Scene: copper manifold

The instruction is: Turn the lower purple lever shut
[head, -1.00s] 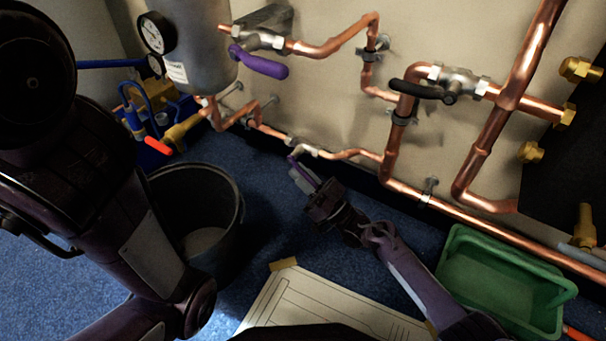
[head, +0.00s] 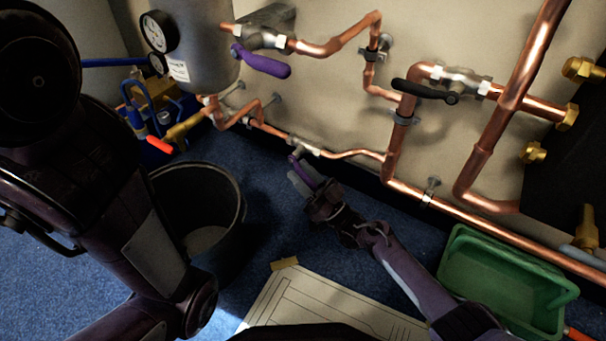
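The lower purple lever (head: 307,172) sits on a valve in the low copper pipe by the wall, just above the blue floor. It sticks out from the pipe toward me. My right gripper (head: 302,185) is at the lever, its grey finger showing along the lever's left side. The other finger is hidden or too dark to make out, so I cannot tell whether it grips the lever. My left arm fills the left side of the view, but its gripper is not visible.
An upper purple lever (head: 260,63) and a black lever (head: 424,90) sit on higher pipes. A dark bucket (head: 240,205) stands left of my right gripper. A green tray (head: 455,245) lies at right. A drawing sheet (head: 330,305) lies on the floor in front.

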